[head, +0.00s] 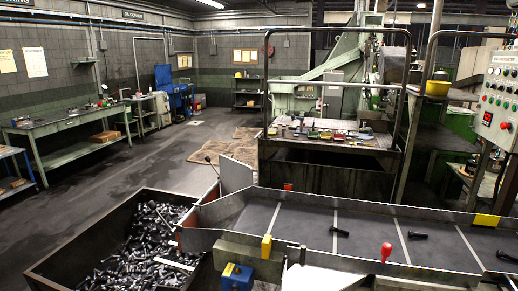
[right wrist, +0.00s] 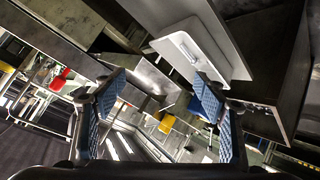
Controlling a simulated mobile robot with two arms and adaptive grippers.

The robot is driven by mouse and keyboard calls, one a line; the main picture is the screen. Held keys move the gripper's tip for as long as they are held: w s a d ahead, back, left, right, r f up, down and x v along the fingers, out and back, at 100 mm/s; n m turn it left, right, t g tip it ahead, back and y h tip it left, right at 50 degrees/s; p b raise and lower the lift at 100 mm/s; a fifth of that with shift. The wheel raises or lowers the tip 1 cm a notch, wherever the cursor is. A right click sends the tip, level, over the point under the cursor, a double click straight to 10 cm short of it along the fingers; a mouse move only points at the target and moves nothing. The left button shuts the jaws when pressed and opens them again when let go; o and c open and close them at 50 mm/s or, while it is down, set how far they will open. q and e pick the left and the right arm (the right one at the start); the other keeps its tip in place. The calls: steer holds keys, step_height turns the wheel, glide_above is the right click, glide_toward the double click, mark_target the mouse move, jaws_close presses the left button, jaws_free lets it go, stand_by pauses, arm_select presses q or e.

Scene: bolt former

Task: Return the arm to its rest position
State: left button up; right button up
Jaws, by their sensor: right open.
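My right gripper (right wrist: 158,82) shows in the right wrist view with its two blue-padded fingers spread wide apart. Nothing is held between them. Past the fingers, the view is strongly tilted, with grey panels, a red part and yellow parts behind. In the head view neither gripper can be made out. A pale shape at the bottom middle of the head view may be part of my arm. My left gripper is in neither view.
A conveyor (head: 290,228) with low side walls carries a few dark bolts (head: 417,235). A bin (head: 78,238) full of bolts stands at its left end. A red knob (head: 386,252) rises from the near wall. A control panel (head: 497,97) stands at right. The floor at left is clear.

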steer(key=s+d+f+m+g, duration=0.1)
steer(key=s+f+m+g, duration=0.1)
steer(key=s+f+g, duration=0.5)
steer(key=s+f+m+g, duration=0.1)
steer(key=s+f+m, duration=0.3)
steer(key=s, duration=0.8)
step_height(320, 180, down, 31)
steer(key=s+n+g+b, duration=0.1)
steer(key=n+b, duration=0.1)
steer(key=b, duration=0.3)
steer(key=s+d+f+b, duration=0.1)
steer(key=s+f+b, duration=0.1)
steer(key=s+f, duration=0.6)
steer(key=s+d+f+g+b, duration=0.1)
steer(key=s+d+f+b, duration=0.1)
steer(key=s+f, duration=0.7)
step_height(320, 180, down, 5)
steer(key=shift+s+d+f+b, duration=0.1)
steer(key=shift+s+d+b, duration=0.15)
steer(key=shift+b, duration=0.25)
